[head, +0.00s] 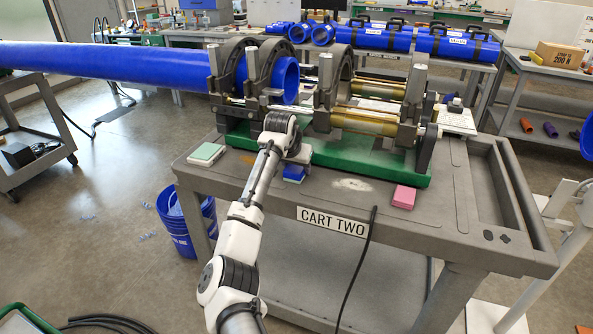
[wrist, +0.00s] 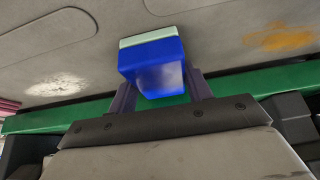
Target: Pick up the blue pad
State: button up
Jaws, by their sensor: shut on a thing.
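The blue pad (head: 293,173) sits at the front of the cart top, below my gripper (head: 297,160). In the wrist view the blue pad (wrist: 150,55) is a blue block with a pale layer along its far edge. My gripper (wrist: 160,95) is shut on it, with one dark finger on each side. The finger tips are partly hidden behind the pad in the wrist view. I cannot tell whether the pad touches the cart top or is just above it.
A pale green pad (head: 207,153) lies left and a pink pad (head: 404,197) right on the cart top (head: 270,203). The green base (head: 345,165) of the pipe clamp machine stands close behind. A black cable (head: 360,262) hangs over the front edge.

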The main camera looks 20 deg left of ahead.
jog(key=shift+c, duration=0.5)
jog(key=shift+r, duration=0.2)
jog(key=shift+r, duration=0.25)
notch_tip(320, 180, up, 27)
jog(key=shift+b, duration=0.4)
jog(key=shift+r, duration=0.1)
